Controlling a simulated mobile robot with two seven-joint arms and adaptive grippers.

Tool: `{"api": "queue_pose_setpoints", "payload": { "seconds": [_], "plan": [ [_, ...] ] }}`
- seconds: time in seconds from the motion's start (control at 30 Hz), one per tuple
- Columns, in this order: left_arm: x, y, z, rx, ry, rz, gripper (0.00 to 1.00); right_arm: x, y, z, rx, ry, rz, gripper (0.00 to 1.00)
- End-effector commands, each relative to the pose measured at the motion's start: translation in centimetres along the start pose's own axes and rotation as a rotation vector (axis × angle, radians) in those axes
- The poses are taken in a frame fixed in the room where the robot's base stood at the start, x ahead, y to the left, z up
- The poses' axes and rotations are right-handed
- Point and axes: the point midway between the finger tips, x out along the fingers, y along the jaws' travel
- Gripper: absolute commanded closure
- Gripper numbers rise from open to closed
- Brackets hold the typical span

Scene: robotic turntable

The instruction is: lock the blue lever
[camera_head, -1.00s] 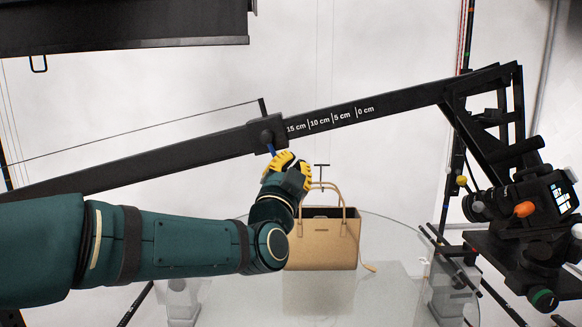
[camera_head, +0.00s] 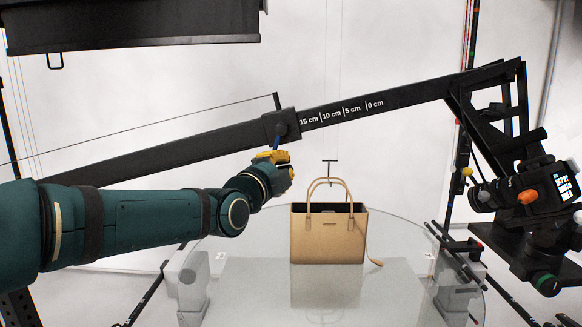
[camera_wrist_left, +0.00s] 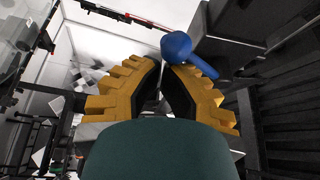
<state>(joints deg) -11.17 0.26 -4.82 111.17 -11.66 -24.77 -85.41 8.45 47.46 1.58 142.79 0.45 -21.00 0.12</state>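The blue lever (camera_head: 276,141) hangs from the dark clamp on the black boom, its lower end leaning slightly left. My left gripper (camera_head: 274,156) is at the lever's lower end, just below the clamp. In the left wrist view, the lever's rounded blue end (camera_wrist_left: 178,45) lies at the fingertips, mostly over the tip of the right-hand finger. The yellow fingers (camera_wrist_left: 161,66) are brought together with only a thin gap at the tips, and the lever is not between them. My right gripper is out of view.
The boom (camera_head: 190,150) with a centimetre scale runs across above my left arm. A tan handbag (camera_head: 328,238) stands on the glass turntable (camera_head: 405,245) to the right of my gripper. A camera rig (camera_head: 520,195) is at the far right.

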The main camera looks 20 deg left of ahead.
Motion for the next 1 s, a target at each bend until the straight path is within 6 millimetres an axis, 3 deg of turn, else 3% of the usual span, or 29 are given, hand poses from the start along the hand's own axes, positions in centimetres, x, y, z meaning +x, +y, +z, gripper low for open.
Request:
{"api": "queue_pose_setpoints", "payload": {
  "seconds": [0.57, 1.0],
  "plan": [
    [-1.2, -1.9, 2.6, 0.425, -0.005, 0.207, 1.0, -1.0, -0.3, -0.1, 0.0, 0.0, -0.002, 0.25],
    [-1.4, -2.3, 3.1, 0.43, -0.004, 0.211, 1.0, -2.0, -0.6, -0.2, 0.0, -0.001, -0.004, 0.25]
  ]
}}
